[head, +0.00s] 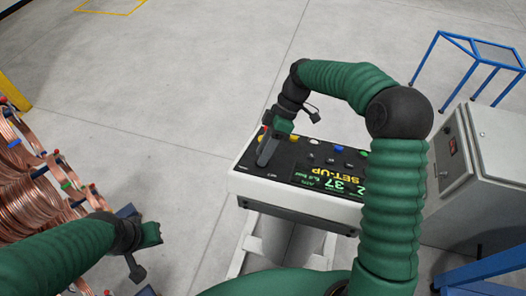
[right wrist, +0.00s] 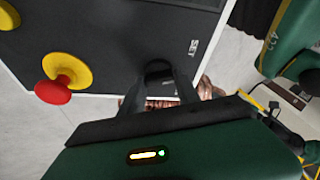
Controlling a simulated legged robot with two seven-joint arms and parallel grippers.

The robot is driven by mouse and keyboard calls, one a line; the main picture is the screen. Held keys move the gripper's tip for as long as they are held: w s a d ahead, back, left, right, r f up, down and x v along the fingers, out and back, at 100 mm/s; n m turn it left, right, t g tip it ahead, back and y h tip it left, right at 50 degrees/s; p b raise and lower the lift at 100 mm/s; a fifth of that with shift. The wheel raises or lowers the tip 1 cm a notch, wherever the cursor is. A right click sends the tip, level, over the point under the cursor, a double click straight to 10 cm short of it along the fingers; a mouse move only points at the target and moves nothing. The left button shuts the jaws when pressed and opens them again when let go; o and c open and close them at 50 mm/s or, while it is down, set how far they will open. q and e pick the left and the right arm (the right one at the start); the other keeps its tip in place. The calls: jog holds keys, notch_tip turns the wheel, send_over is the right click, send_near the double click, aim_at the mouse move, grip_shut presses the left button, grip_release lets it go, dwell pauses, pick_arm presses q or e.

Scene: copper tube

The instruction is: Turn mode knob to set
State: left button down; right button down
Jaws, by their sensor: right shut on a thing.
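The control box (head: 250,187) has a dark sloped panel on a white housing, and its lit screen (head: 325,178) shows "SET-UP" in yellow. My right gripper (head: 264,160) is over the panel's left part. In the right wrist view its two fingers (right wrist: 160,90) are shut on the dark round mode knob (right wrist: 158,68), whose top just shows between them. A white "SET" label (right wrist: 193,47) is printed close to the knob. The knob's pointer is hidden. My left gripper (head: 152,234) hangs at lower left, away from the box; its jaws are too small to read.
A red button on a yellow base (right wrist: 60,82) stands on the same panel, near the right gripper. Copper tube coils (head: 35,185) are at left. A grey cabinet (head: 480,150) and blue stand (head: 480,60) are at right. The floor behind the box is clear.

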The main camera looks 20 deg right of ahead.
jog(key=n+g, duration=0.1)
jog(key=n, duration=0.3)
jog(key=shift+w+d+n, duration=0.1)
jog(key=shift+w+n, duration=0.05)
jog(key=shift+n, duration=0.25)
dwell(0.4)
jog(key=c, duration=1)
grip_release()
jog(key=shift+c, duration=0.2)
jog(key=shift+o, duration=0.8)
jog(key=shift+w+d+f, duration=0.1)
jog(key=shift+d+g, duration=0.1)
jog(key=shift+g, duration=0.2)
